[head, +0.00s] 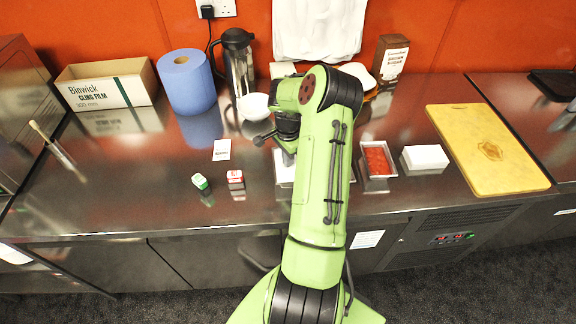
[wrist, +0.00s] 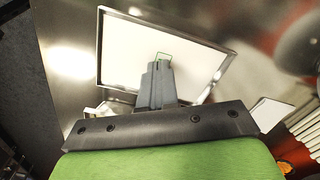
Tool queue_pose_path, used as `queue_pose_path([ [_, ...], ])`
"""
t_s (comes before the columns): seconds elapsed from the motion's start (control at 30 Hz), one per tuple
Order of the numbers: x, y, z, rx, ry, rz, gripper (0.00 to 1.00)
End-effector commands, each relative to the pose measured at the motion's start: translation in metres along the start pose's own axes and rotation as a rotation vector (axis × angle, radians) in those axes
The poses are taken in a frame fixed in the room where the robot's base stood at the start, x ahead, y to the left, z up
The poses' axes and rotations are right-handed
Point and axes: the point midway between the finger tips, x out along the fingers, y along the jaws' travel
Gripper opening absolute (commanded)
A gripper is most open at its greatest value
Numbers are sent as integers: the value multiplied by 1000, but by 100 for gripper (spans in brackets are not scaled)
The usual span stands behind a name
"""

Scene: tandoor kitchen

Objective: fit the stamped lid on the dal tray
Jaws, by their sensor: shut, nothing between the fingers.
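In the wrist view, a white lid (wrist: 190,55) with a small green square outline lies inside the rim of a silver tray (wrist: 232,62). I cannot tell whether it is pressed down all round. My gripper (wrist: 160,62) is shut and empty, its tips over the lid beside the green mark; contact is unclear. In the head view, a white-topped tray (head: 283,168) is mostly hidden behind my arm, as is my gripper. An open foil tray with red contents (head: 377,160) stands to its right. Green (head: 200,181) and red (head: 236,177) stamps stand at the left.
A white stack or box (head: 425,158) sits right of the red-filled tray, then a yellow board (head: 488,150). A small card (head: 222,150), blue roll (head: 186,82), cling film box (head: 106,84) and flask (head: 237,62) are left and behind. The left front counter is mostly clear.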

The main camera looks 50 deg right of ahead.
Motion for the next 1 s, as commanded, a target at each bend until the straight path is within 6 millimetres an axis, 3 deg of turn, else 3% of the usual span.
queue_pose_path([
  [0.27, -1, 0, 0, 0, -1, 1, 0],
  [0.8, -50, 0, 0, 0, 0, 1, 0],
  [1.0, -51, 0, 0, 0, -1, 1, 0],
])
